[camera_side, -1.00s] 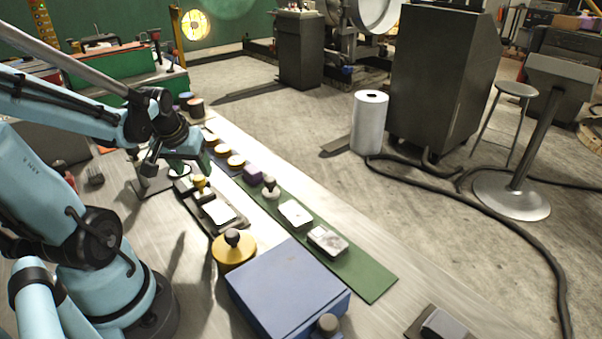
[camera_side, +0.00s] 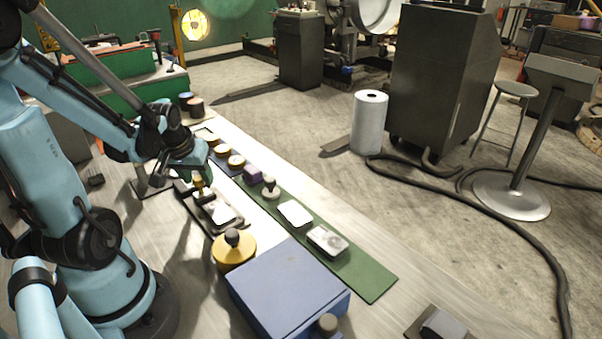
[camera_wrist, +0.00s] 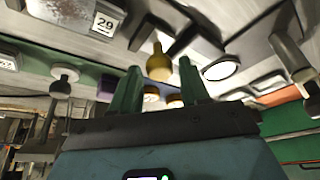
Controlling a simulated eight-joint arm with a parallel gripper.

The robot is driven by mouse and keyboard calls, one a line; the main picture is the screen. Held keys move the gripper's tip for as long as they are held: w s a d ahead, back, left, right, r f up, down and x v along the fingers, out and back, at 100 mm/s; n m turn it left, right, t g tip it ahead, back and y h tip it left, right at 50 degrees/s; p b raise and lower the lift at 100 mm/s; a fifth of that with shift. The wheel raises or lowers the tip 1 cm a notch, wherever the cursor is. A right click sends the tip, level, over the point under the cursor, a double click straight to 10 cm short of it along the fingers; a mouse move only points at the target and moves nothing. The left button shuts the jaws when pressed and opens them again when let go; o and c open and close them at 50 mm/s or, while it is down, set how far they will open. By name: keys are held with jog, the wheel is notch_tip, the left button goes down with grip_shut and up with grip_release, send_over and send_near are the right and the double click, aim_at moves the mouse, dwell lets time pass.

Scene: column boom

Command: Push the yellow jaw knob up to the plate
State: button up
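The yellow jaw knob (camera_side: 201,187) stands up from a dark fixture (camera_side: 237,226) on the bench. The white plate (camera_side: 220,212) lies in that fixture, toward the camera from the knob. In the wrist view the knob (camera_wrist: 158,66) shows between and just beyond my two green fingertips, with a gap on each side. A pale plate marked 29 (camera_wrist: 70,10) is at the upper left there. My gripper (camera_wrist: 160,72) is open, its fingers apart. In the side view my gripper (camera_side: 198,170) is right at the knob, on its far side; whether they touch I cannot tell.
A yellow round pot with a dark knob (camera_side: 234,252) and a blue box (camera_side: 287,290) stand nearer the camera. A green mat (camera_side: 367,277) with several small parts runs along the right. Dark and blue cylinders (camera_side: 195,107) stand at the far end.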

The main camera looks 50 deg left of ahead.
aim_at(201, 179)
grip_shut()
jog(key=shift+d, duration=1.6)
jog(key=shift+o, duration=1.6)
grip_release()
jog(key=shift+a, duration=0.1)
jog(key=shift+r, duration=0.15)
jog(key=v, duration=1.2)
